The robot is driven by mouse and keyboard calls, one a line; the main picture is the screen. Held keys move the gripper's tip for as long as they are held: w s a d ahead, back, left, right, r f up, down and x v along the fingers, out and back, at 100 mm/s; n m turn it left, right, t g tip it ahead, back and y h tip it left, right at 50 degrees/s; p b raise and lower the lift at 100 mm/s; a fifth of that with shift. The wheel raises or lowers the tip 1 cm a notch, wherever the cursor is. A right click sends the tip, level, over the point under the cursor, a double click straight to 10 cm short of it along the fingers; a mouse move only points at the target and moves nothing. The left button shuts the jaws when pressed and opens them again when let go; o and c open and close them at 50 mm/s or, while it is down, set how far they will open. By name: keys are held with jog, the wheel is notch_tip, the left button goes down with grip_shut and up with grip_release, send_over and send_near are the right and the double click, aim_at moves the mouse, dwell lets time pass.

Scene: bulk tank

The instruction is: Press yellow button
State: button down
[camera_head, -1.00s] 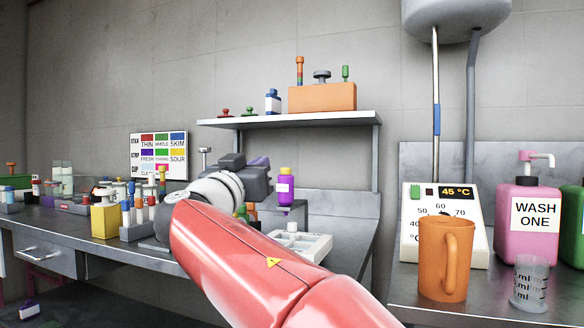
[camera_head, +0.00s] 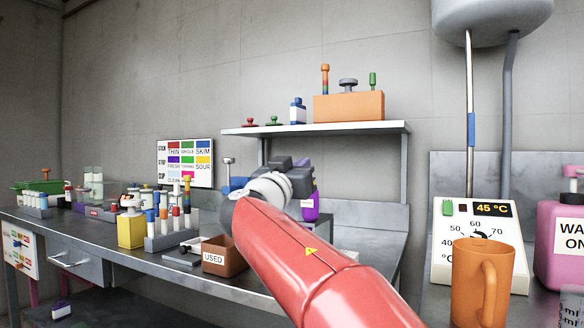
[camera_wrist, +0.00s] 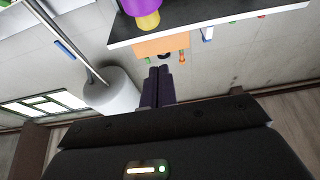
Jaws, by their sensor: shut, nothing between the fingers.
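I cannot make out a clear yellow button in either view. The yellow things in sight are a squat yellow container (camera_head: 131,230) on the left bench and a yellow square marked SOUR on the colour chart (camera_head: 185,163). My gripper (camera_head: 302,178) is at the end of the red arm, above the bench and below the shelf, partly hidden by the wrist. In the wrist view its dark fingers (camera_wrist: 160,72) are shut together with nothing between them. A purple bottle (camera_head: 311,208) stands behind the gripper; it also shows upside down in the wrist view (camera_wrist: 137,6).
A brown box marked USED (camera_head: 223,259) and a rack of tubes (camera_head: 172,238) stand on the bench. A wall shelf (camera_head: 320,128) carries an orange block (camera_head: 349,107). A temperature panel (camera_head: 448,215) with a green button and an orange mug (camera_head: 470,285) are on the right.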

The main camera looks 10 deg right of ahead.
jog(key=shift+w+d+f, duration=0.45)
jog(key=shift+w+f, duration=0.2)
jog(key=shift+f, duration=0.1)
jog(key=shift+w+d+f, duration=0.4)
jog(key=shift+w+f, duration=0.2)
jog(key=shift+f, duration=0.15)
